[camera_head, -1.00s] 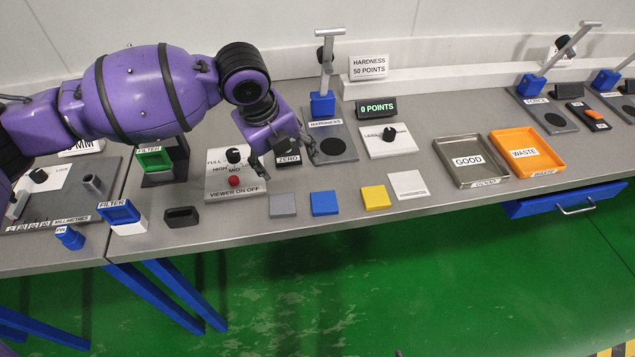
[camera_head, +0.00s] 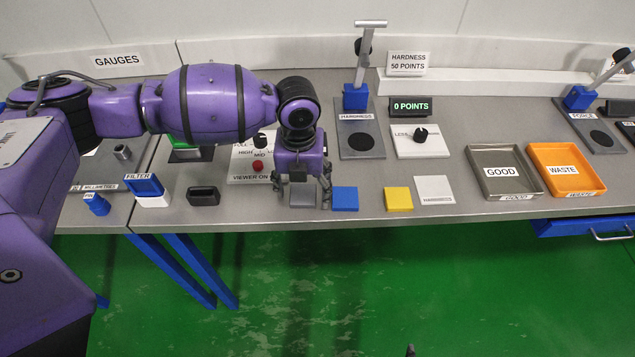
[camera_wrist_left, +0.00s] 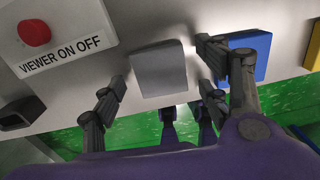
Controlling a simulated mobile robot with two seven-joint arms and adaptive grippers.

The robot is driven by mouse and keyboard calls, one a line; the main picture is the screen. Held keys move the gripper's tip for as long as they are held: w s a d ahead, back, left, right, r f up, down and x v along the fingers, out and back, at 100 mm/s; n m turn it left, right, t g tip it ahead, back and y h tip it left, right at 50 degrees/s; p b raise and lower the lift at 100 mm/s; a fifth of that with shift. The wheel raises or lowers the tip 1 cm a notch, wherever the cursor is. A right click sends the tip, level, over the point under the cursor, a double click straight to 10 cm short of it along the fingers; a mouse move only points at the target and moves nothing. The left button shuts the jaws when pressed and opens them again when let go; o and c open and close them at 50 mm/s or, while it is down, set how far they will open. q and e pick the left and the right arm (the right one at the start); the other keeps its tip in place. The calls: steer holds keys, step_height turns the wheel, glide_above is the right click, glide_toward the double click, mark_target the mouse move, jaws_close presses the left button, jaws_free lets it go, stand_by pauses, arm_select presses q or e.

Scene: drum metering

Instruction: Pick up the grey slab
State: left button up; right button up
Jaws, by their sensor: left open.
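The grey slab (camera_head: 303,195) is a small flat square near the front edge of the bench. It also shows in the left wrist view (camera_wrist_left: 158,68), lying flat between the spread fingers. My left gripper (camera_head: 304,190) is open and points down over the slab; its fingers stand to either side of it. In the left wrist view the gripper (camera_wrist_left: 160,85) shows no contact with the slab that I can make out.
A blue slab (camera_head: 345,199) lies close to the right of the fingers. A yellow slab (camera_head: 397,199) and a white one (camera_head: 434,190) lie further right. A viewer panel with a red button (camera_wrist_left: 34,33) and a dark block (camera_head: 203,196) are to the left.

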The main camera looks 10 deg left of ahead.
arm_select(q)
steer(key=shift+f, duration=0.25)
steer(key=c, duration=1.2)
steer(key=shift+r, duration=0.1)
steer(key=shift+c, duration=0.2)
